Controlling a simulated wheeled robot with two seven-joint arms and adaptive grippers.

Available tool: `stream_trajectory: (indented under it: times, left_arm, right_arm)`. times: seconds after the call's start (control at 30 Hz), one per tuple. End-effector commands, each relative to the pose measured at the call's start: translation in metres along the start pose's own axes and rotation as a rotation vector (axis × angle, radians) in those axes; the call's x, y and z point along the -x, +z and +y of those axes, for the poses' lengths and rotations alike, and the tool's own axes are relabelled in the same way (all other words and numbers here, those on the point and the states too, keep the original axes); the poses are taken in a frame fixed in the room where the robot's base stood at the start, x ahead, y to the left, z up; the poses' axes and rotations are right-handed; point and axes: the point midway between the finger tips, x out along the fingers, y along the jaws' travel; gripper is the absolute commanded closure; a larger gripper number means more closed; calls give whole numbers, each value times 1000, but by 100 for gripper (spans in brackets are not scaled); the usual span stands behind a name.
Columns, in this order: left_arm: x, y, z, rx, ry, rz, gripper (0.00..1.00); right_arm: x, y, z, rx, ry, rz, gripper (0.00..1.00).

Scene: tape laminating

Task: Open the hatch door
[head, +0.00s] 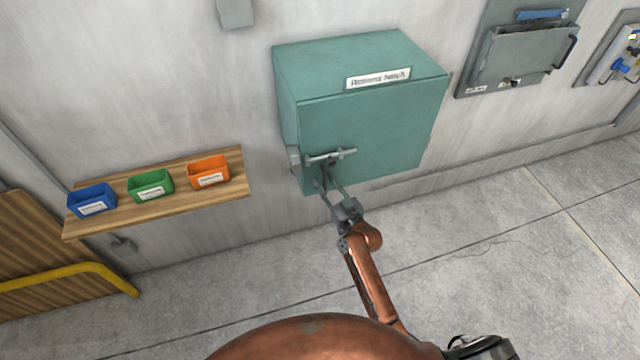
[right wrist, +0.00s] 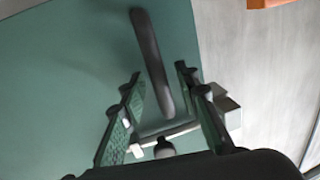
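The teal hatch box (head: 375,125) hangs on the wall with its door shut and a white label (head: 378,78) on its upper front. A metal latch bar (head: 340,153) lies across the door's lower left part. My right gripper (head: 323,183) is at the latch, reaching up from below. In the right wrist view, the fingers (right wrist: 160,95) stand apart. A dark curved lever (right wrist: 152,60) shows in the space between them, and the pale latch bar (right wrist: 170,132) crosses lower down. I cannot tell whether a finger touches the lever. My left gripper is not in view.
A wooden shelf (head: 235,185) with a blue bin (head: 91,201), a green bin (head: 150,186) and an orange bin (head: 209,172) is left of the box. A grey wall unit (head: 520,52) is to the right. The floor (head: 480,240) below is clear.

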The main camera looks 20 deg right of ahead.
Motion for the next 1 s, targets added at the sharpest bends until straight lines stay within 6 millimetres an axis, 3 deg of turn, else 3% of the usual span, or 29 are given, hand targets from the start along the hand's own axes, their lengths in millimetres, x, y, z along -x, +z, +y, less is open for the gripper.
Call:
stream_trajectory:
  times: [0.07, 0.5, 0.93, 0.97, 1.0]
  left_arm:
    - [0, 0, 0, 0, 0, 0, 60]
    - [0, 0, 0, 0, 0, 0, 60]
    - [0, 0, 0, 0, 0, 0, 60]
    - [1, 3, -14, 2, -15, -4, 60]
    - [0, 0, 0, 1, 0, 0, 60]
  right_arm:
    - [0, 0, -1, 0, -1, 0, 71]
    - [0, 0, -1, 0, -1, 1, 100]
    - [0, 0, 0, 0, -1, 1, 100]
    - [-7, -1, -33, -20, -3, 4, 100]
    - [-4, -1, -18, -5, -2, 2, 100]
